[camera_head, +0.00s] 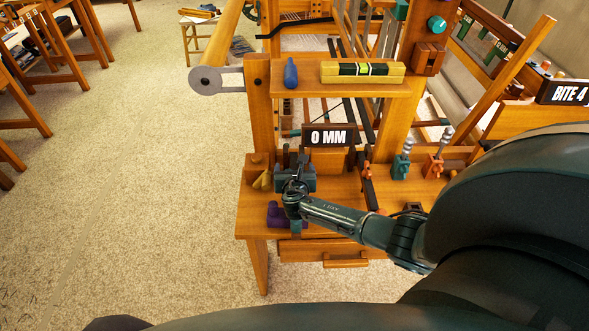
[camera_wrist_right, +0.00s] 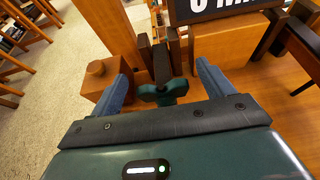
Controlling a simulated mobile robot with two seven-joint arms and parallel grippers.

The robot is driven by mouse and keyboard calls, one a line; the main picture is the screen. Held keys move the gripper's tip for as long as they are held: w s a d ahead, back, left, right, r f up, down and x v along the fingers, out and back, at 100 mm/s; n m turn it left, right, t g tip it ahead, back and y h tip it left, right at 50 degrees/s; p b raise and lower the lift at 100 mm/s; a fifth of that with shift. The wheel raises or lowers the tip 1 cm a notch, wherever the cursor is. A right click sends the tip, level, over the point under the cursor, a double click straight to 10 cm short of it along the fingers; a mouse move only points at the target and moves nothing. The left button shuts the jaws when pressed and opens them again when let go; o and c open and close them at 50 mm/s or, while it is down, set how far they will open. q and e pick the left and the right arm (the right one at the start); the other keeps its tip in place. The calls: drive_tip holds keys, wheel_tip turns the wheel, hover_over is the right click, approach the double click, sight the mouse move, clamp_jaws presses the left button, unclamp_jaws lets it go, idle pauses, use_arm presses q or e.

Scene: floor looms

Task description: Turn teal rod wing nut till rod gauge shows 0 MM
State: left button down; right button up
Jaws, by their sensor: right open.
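The rod gauge (camera_head: 328,137) reads "0 MM" in the head view. Its lower edge also shows at the top of the right wrist view (camera_wrist_right: 215,8). The teal wing nut (camera_wrist_right: 163,92) sits on a dark upright rod part in the right wrist view. My right gripper (camera_wrist_right: 162,64) is open, with one blue finger on each side of the nut and visible gaps to both. In the head view my right gripper (camera_head: 295,160) is over the loom's front shelf and hides the nut. My left gripper is not in view.
A wooden peg block (camera_wrist_right: 97,75) stands close left of my gripper. A purple piece (camera_head: 275,214) lies near the shelf's front edge. A blue bottle-shaped object (camera_head: 290,72) and a yellow level (camera_head: 362,72) are on the upper shelf. Teal and orange clamps (camera_head: 401,165) stand to the right.

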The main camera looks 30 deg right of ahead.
drive_tip(key=p+v, duration=0.3)
drive_tip(key=v, duration=1)
drive_tip(key=shift+s+a+m, duration=0.2)
drive_tip(key=shift+s+m, duration=0.15)
drive_tip(key=shift+m, duration=0.05)
drive_tip(key=s+m+g, duration=0.1)
drive_tip(key=m, duration=0.1)
drive_tip(key=s+a+m, duration=0.1)
drive_tip(key=s+m, duration=0.1)
drive_tip(key=s+a+m+g, duration=0.1)
drive_tip(key=m, duration=0.1)
drive_tip(key=shift+s+a+r+g+y, duration=0.1)
drive_tip(key=shift+s+a+g+y, duration=0.1)
drive_tip(key=shift+s+g+y, duration=0.15)
drive_tip(key=s+a+r+m+g+y, duration=0.3)
drive_tip(key=s+r+m, duration=0.1)
drive_tip(key=s+m, duration=0.6)
drive_tip(key=s+a+r+m+g+y, duration=0.25)
drive_tip(key=s+r+m+y, duration=0.2)
drive_tip(key=s+m, duration=0.5)
drive_tip(key=w+a+f+t+y, duration=0.2)
drive_tip(key=w+a+f+t, duration=0.4)
drive_tip(key=w+f+t, duration=0.1)
drive_tip(key=shift+a+f, duration=0.15)
drive_tip(key=shift+f, duration=0.2)
